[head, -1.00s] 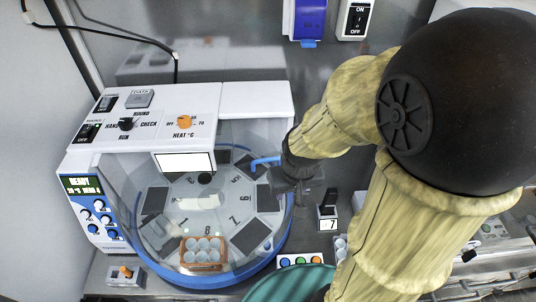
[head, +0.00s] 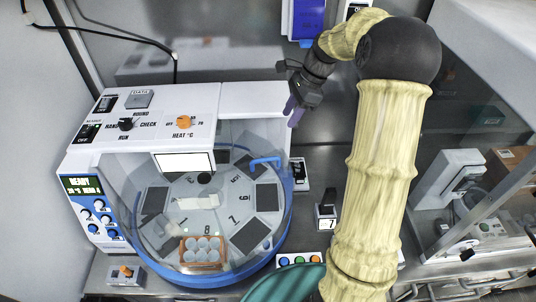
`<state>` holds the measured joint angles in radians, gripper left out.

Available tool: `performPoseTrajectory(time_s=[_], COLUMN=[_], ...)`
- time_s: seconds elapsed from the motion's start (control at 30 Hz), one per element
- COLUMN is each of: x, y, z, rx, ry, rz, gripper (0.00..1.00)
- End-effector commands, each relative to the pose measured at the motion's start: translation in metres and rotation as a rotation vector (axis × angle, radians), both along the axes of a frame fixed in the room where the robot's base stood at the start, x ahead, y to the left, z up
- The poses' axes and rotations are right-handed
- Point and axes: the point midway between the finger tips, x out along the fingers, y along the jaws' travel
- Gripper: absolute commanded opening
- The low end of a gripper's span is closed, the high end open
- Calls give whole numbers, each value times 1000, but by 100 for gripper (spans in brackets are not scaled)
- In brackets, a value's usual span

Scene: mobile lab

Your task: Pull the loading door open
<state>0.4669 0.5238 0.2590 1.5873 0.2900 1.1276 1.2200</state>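The machine (head: 165,118) is a white and blue unit with a round, clear-walled chamber at the left. A blue bar handle (head: 265,161) sits at the chamber's upper right, on what looks like the clear loading door. The outline of the door is hard to make out through the clear wall, so I cannot tell whether it stands ajar. My gripper (head: 293,112) hangs above and to the right of the handle, apart from it, with purple fingers pointing down. Nothing shows in it; the finger gap is too small to judge.
Inside the chamber, a numbered turntable (head: 207,222) carries dark plates and an orange rack (head: 202,253) of round white pieces. A switch box (head: 326,214) and a button box (head: 299,260) stand to the right. A glass-sided cabinet with a white device (head: 455,178) is at far right.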

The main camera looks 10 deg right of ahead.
Motion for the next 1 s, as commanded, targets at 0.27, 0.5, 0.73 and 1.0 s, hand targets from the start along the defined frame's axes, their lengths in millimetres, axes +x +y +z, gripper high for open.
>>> performPoseTrajectory(time_s=[0.27, 0.5, 0.73, 1.0], x=[0, 0, 0, 2], y=[-1, 7, 23, 43], z=[0, -15, -50, -93], rx=[-1, 0, 0, 1], ry=[0, 3, 4, 4], rz=[-2, 3, 5, 9], gripper=[36, 36, 36, 36])
